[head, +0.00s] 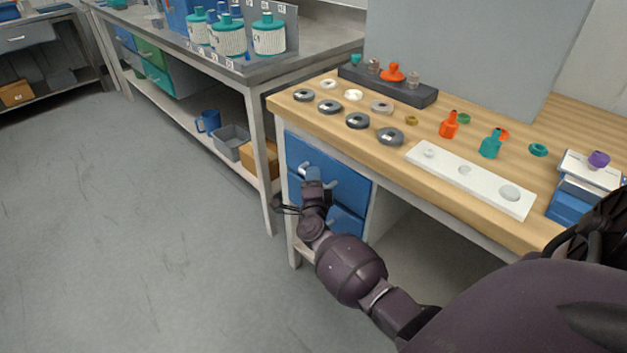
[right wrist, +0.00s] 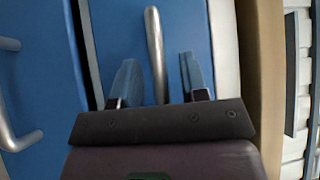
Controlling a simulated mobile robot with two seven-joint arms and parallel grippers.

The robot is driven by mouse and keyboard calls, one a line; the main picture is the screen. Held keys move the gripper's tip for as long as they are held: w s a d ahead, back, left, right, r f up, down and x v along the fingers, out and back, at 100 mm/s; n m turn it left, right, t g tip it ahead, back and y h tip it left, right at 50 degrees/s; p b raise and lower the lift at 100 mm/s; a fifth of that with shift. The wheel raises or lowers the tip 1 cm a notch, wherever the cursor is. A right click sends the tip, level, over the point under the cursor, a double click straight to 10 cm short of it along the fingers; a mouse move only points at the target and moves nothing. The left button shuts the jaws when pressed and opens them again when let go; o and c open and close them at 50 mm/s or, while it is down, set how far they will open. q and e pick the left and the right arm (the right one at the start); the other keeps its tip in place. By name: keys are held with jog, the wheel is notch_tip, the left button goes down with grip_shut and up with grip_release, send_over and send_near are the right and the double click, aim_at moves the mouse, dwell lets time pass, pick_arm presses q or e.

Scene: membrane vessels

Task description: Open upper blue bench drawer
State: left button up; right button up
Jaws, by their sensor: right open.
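The upper blue bench drawer (head: 345,171) is in the left end of the wooden bench and looks shut. Its front fills the middle of the right wrist view (right wrist: 183,25). Its silver bar handle (right wrist: 154,45) runs upright there. My right gripper (right wrist: 158,68) is open, with one blue fingertip on each side of the handle and visible gaps to it. In the head view my right gripper (head: 313,174) is at the drawer front and partly covers it and the handle. My left gripper is not in view.
A lower blue drawer (head: 346,222) sits beneath, with its own silver handle (right wrist: 20,142) at the left of the right wrist view. The wooden bench top (head: 300,88) holds rings, bottles and a white plate (head: 485,183). The floor (head: 150,240) at left is clear.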

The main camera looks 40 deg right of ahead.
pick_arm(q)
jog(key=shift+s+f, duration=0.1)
pick_arm(e)
jog(key=shift+c, duration=0.6)
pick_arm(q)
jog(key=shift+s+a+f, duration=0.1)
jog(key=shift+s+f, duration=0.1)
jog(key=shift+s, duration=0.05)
pick_arm(e)
grip_shut()
